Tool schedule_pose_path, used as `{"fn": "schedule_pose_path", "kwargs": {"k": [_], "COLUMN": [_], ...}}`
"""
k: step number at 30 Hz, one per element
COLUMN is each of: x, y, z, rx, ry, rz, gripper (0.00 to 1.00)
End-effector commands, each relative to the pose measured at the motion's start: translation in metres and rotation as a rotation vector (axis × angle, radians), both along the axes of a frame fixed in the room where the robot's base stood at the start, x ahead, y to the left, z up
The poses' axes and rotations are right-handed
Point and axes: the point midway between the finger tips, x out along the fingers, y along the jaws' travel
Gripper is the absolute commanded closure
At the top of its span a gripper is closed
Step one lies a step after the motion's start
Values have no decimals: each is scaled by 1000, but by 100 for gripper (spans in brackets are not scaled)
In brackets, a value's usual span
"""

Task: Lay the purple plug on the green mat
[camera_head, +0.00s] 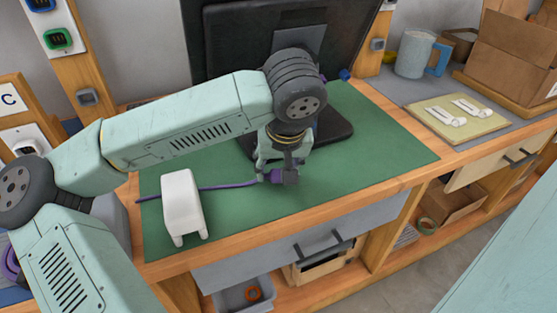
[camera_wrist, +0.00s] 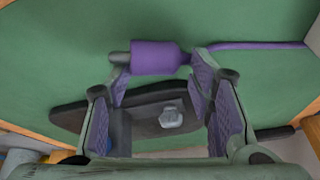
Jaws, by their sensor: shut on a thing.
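The purple plug (camera_head: 275,176) is at my gripper (camera_head: 284,170), over the middle of the green mat (camera_head: 375,150). In the wrist view the plug (camera_wrist: 155,57) lies crosswise between the two fingertips, and my gripper (camera_wrist: 160,66) is shut on it. A short grey end sticks out on the left of the plug there. A purple cable (camera_wrist: 255,46) runs from its other end. In the head view the cable (camera_head: 225,186) goes left across the mat and passes behind a white stand-like piece (camera_head: 181,200). Whether the plug touches the mat cannot be told.
A black monitor (camera_head: 225,45) with a dark base (camera_head: 335,128) stands at the back of the mat. A grey mug (camera_head: 413,55), a tray with white pieces (camera_head: 455,118) and a cardboard box (camera_head: 510,50) are at the right. The mat's right part is clear.

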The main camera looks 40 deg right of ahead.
Motion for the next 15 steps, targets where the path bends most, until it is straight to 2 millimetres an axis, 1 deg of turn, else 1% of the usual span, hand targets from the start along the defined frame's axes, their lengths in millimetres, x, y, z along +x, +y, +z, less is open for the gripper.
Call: {"fn": "schedule_pose_path", "kwargs": {"k": [12, 13, 15], "x": [0, 0, 0], "y": [0, 0, 0], "z": [-1, -1, -1], "rx": [0, 0, 0], "ry": [-1, -1, -1], "rz": [0, 0, 0], "gripper": [72, 51, 46]}}
